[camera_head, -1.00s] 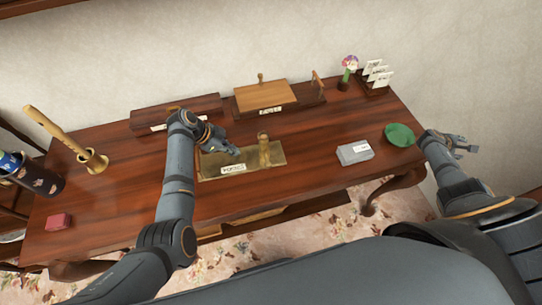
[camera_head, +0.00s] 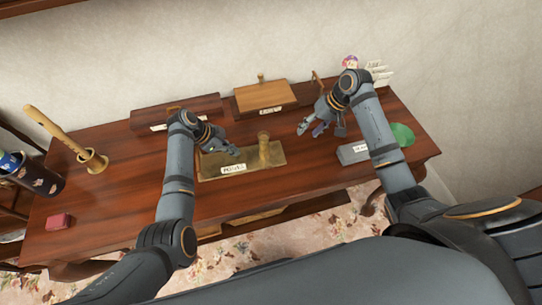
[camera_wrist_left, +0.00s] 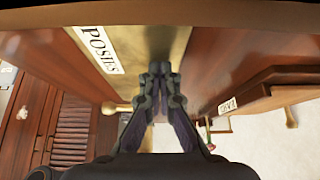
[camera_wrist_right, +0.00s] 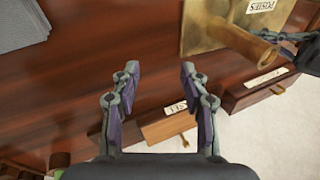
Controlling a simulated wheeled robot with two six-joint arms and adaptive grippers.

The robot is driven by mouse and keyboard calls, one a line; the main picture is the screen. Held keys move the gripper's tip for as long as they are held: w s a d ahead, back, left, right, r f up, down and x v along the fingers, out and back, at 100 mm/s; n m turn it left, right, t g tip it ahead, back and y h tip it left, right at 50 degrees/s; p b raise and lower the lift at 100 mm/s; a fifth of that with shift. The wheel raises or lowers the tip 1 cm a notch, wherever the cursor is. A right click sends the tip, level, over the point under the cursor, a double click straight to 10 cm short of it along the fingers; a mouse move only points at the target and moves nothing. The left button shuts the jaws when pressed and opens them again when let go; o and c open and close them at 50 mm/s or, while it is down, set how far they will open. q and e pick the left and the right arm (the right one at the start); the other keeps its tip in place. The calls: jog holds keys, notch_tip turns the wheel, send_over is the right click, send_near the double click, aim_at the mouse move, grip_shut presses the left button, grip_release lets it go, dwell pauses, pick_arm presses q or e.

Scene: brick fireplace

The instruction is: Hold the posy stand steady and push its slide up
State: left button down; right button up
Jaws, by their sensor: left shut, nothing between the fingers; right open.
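The posy stand is a brass plate (camera_head: 210,172) labelled POSIES with an upright brass post (camera_head: 264,152), at the middle of the desk. The plate also shows in the left wrist view (camera_wrist_left: 168,35) and the right wrist view (camera_wrist_right: 195,35). I cannot make out the slide as a separate part. My left gripper (camera_head: 236,151) is shut and empty over the plate, just left of the post; I cannot tell whether it touches. My right gripper (camera_head: 313,130) is open and empty above the desk, right of the post; its parted fingers show in its wrist view (camera_wrist_right: 158,72).
Wooden boxes (camera_head: 265,96) stand at the back. A grey box (camera_head: 349,154) and a green dish (camera_head: 403,135) lie on the right, partly behind my right arm. Flowers (camera_head: 350,61) stand at the back right. A brass holder (camera_head: 97,162) and red box (camera_head: 60,221) stand left.

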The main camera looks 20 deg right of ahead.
aim_at(268, 160)
jog(key=s+a+r+n+g+y, duration=0.1)
jog(key=s+a+r+y, duration=0.25)
jog(key=a, duration=0.45)
jog(key=shift+h, duration=0.35)
jog(key=x, duration=1.1)
jog(key=shift+s+a+f, duration=0.1)
jog(key=shift+s, duration=0.05)
jog(key=shift+c, duration=0.3)
grip_shut()
